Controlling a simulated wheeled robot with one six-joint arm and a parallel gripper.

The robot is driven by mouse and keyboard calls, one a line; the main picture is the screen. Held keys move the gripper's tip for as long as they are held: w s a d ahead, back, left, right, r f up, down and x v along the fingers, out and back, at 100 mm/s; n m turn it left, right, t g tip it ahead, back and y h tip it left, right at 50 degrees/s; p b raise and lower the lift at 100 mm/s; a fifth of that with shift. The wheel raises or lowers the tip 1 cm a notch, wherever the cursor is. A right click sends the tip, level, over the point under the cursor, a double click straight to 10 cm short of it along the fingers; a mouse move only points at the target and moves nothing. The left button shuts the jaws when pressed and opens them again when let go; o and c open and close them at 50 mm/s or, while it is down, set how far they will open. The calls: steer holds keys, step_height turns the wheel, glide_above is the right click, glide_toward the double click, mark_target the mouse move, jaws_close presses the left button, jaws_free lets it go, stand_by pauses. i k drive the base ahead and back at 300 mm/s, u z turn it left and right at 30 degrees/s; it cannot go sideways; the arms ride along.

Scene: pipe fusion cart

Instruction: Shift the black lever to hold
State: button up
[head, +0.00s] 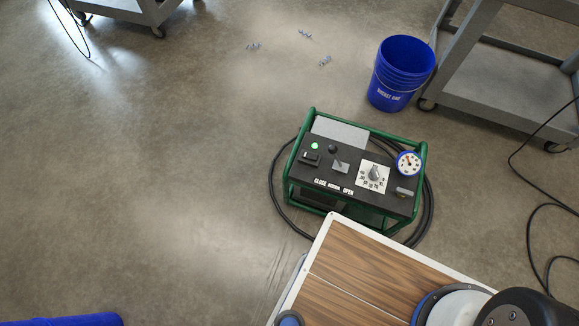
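The black lever (333,150) stands on the dark top panel of a green-framed machine (313,172) on the floor, in the middle right of the head view. Its round black knob is up and a light grey plate lies just below it. A "CLOSE" and "OPEN" label (334,186) is at the panel's front edge. I cannot read a "hold" mark or tell the lever's exact setting. My gripper is not in view; only parts of my arm show at the bottom right.
The panel also has a green light (315,146), a dial (375,175), a blue-rimmed gauge (409,163) and a small grey handle (404,192). Black hose (273,195) loops around the machine. A wood-topped surface (345,275) is in front. A blue bucket (401,68) and grey cart (490,85) stand behind.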

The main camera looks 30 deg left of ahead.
mark_target(332, 148)
steer(key=u, duration=0.3)
steer(key=k, duration=0.7)
steer(key=u, duration=0.6)
steer(key=i, duration=1)
steer(key=z, duration=0.15)
